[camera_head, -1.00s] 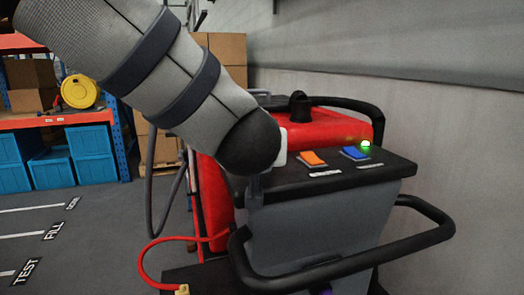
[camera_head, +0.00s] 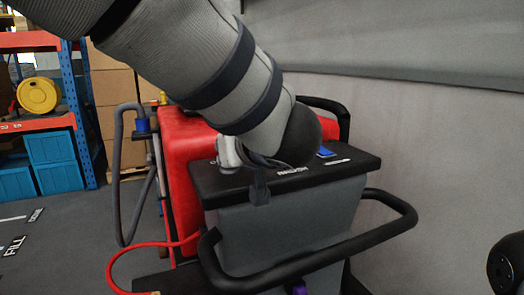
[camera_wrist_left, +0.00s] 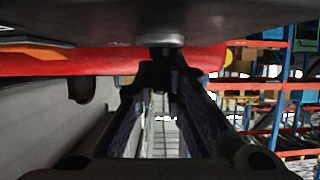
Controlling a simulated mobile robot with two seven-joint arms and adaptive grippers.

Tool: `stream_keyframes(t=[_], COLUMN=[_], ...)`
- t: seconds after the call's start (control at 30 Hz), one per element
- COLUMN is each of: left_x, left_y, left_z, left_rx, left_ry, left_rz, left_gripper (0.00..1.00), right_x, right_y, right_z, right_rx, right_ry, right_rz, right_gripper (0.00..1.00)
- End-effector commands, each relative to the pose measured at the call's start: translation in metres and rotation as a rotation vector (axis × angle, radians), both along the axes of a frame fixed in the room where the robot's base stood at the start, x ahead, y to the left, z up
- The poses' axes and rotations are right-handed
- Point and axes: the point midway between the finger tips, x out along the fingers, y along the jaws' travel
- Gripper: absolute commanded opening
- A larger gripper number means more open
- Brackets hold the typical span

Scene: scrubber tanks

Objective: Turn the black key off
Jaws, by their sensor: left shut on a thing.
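The black key (camera_wrist_left: 160,58) is a small dark piece in front of a grey disc (camera_wrist_left: 162,40) in the left wrist view. My left gripper (camera_wrist_left: 162,82) has its two dark fingers closing in around it, shut on the key.
The red machine body (camera_head: 185,155) stands behind the panel. A black handlebar (camera_head: 330,262) curves around its front, and a red cable (camera_head: 150,249) loops at the left. A blue switch (camera_head: 326,152) shows beside my arm. A grey wall (camera_head: 430,130) is close on the right.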

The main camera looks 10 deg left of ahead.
Motion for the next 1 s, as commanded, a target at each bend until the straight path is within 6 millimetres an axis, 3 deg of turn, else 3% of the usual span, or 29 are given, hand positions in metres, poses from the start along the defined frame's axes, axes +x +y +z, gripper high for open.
stream_keyframes(t=[0.23, 0.27, 0.33, 0.67, 1.0], left_x=[0.000, 0.000, 0.000, -0.003, -0.066], left_y=[0.000, 0.000, 0.000, -0.002, -0.046], left_z=[-0.001, -0.001, -0.001, 0.002, 0.033], left_rx=[0.000, 0.000, 0.000, 0.000, -0.003], left_ry=[0.002, 0.002, 0.002, 0.000, 0.001], left_rz=[0.000, 0.000, 0.000, -0.001, -0.002], left_gripper=[0.00, 0.17, 0.31, 0.31, 0.31], right_x=[0.000, 0.000, 0.000, 0.000, 0.000], right_y=[0.000, 0.000, 0.000, 0.000, 0.000], right_z=[0.000, 0.000, 0.000, 0.000, 0.000], right_rx=[0.000, 0.000, 0.000, 0.000, 0.000], right_ry=[0.001, 0.001, 0.001, 0.000, 0.000], right_rz=[0.000, 0.000, 0.000, 0.000, 0.000], right_gripper=[0.40, 0.40, 0.40, 0.40, 0.40])
